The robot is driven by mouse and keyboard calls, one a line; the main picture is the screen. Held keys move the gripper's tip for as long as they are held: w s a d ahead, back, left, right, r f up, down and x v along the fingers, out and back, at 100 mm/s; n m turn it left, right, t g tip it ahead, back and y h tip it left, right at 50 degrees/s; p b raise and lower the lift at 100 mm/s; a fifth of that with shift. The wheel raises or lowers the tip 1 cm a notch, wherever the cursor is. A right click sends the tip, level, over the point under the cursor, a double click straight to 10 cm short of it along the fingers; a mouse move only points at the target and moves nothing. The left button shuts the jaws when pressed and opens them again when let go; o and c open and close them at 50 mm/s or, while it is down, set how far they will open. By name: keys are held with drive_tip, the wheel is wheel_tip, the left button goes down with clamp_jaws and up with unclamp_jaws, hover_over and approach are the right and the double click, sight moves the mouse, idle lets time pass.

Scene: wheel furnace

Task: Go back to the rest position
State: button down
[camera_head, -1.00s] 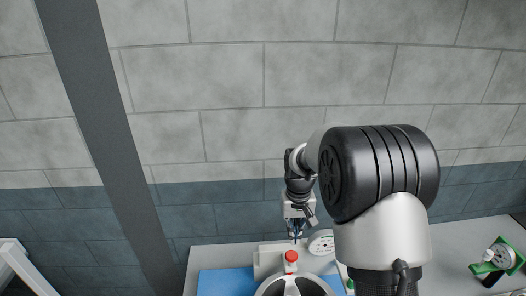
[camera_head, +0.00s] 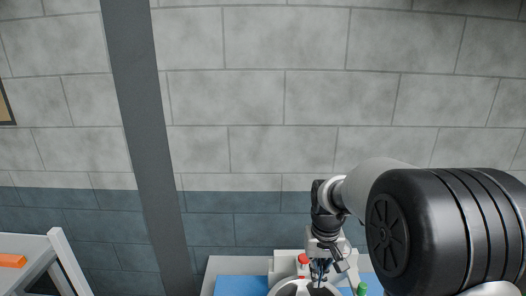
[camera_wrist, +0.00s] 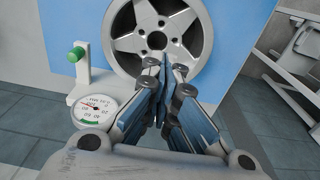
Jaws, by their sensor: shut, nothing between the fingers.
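My gripper (camera_wrist: 164,66) is shut and empty in the wrist view, its fingertips meeting in front of a silver wheel (camera_wrist: 138,24) mounted against a blue panel (camera_wrist: 232,50). I cannot tell whether the fingertips touch the wheel. In the head view my gripper (camera_head: 320,268) points down over the wheel (camera_head: 290,290), which is cut off by the lower edge. My arm covers the right part of that view.
A white gauge (camera_wrist: 96,108) and a green knob (camera_wrist: 76,52) on a white post stand left of the wheel. A red knob (camera_head: 303,259) shows beside my gripper. A grey table (camera_head: 30,246) with an orange object (camera_head: 12,261) stands at the left.

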drive_tip(key=s+f+t+b, duration=0.2)
drive_tip(key=s+b, duration=0.6)
drive_tip(key=s, duration=0.5)
drive_tip(key=s+f+t+b, duration=0.2)
drive_tip(key=s+b, duration=0.7)
drive_tip(key=s, duration=0.5)
drive_tip(key=shift+s+f, duration=0.3)
drive_tip(key=shift+f, duration=0.6)
